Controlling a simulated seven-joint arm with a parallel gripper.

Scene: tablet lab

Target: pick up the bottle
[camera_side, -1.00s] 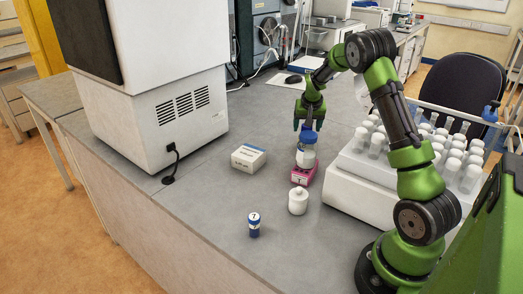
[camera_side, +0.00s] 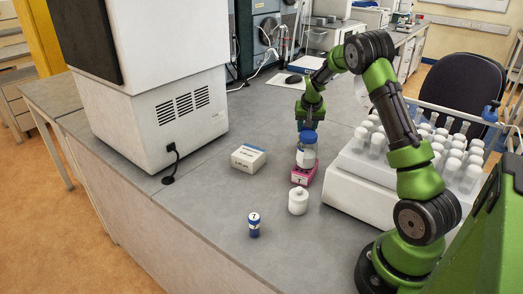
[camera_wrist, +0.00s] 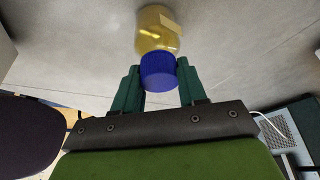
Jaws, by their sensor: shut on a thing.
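The bottle (camera_side: 306,157) is clear with a white label and a blue cap (camera_side: 308,137). It stands upright on a small pink block (camera_side: 302,178) in the side view, with no clear gap beneath it. In the wrist view the bottle's body (camera_wrist: 158,32) looks yellowish, and its ribbed blue cap (camera_wrist: 158,72) sits between my fingers. My gripper (camera_side: 309,127) points down from above and is shut on the bottle at its cap. It also shows in the wrist view (camera_wrist: 160,80), one finger on each side of the cap.
A white jar (camera_side: 298,201) stands just in front of the pink block. A small blue-and-white vial (camera_side: 254,225) is nearer the front, and a white box (camera_side: 248,158) lies to the left. A white rack of capped tubes (camera_side: 371,190) is close on the right.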

